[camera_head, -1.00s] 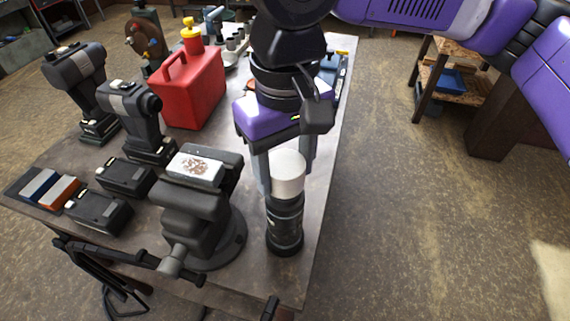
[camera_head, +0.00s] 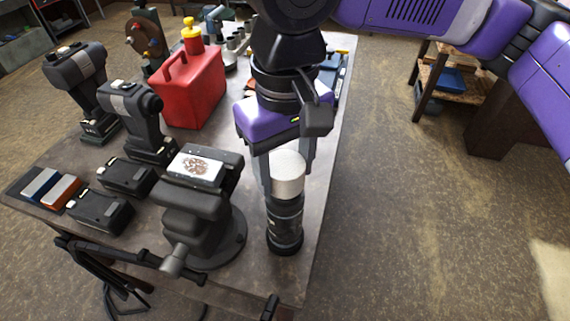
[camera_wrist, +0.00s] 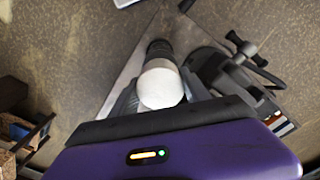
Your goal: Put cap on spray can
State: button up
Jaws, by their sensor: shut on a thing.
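The dark spray can (camera_head: 285,225) stands upright near the table's right front corner, beside the vise. The white cap (camera_head: 288,172) is at the top of the can, in line with it. Whether it is fully seated cannot be told. My gripper (camera_head: 287,180) points down from above and is shut on the cap, a finger on each side. In the wrist view the cap (camera_wrist: 160,85) sits between the fingers and hides the can's top; the can's dark body (camera_wrist: 159,49) shows beyond it.
A grey vise (camera_head: 200,210) stands just left of the can. Two cordless drills (camera_head: 130,115), battery packs (camera_head: 100,210) and a red fuel can (camera_head: 190,85) are further left. The table's right edge (camera_head: 325,200) is close to the can, with open floor beyond.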

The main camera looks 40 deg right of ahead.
aim_at(286, 164)
jog(key=shift+f+b, duration=0.65)
jog(key=shift+f, duration=0.55)
dwell(0.4)
jog(key=o, duration=1)
notch_tip(286, 164, up, 11)
jog(key=p, duration=1.1)
jog(key=shift+r, duration=0.1)
jog(key=shift+s, duration=0.1)
